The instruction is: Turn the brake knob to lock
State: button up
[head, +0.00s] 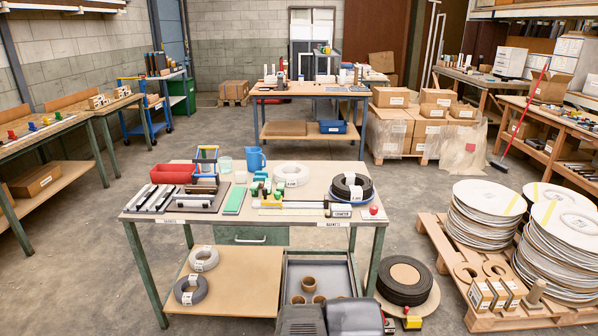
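I cannot pick out a brake knob with certainty. A small red round piece (373,210) on a pale base sits at the front right corner of the near worktable (150,212); it is too small to tell whether it is a knob or how it is turned. No gripper fingers show. Dark grey rounded parts at the bottom edge look like my own arm.
The table also holds a red bin (172,173), a blue jug (255,159), a white coil (291,174) and a black coil (351,186). A pallet (452,268) with stacked discs (487,218) stands at right. A black reel (404,280) lies right of the table. The left floor is clear.

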aim_at(374, 209)
jog(key=i+l+u, duration=0.1)
jog(key=i+l, duration=0.2)
jog(key=i+l+u, duration=0.1)
jog(key=i+l, duration=0.15)
jog(key=i+l+u, duration=0.1)
jog(key=i+l, duration=0.15)
jog(key=l, duration=0.2)
jog(key=i+l+u, duration=0.25)
jog(key=i+l, duration=0.2)
jog(key=l, duration=0.3)
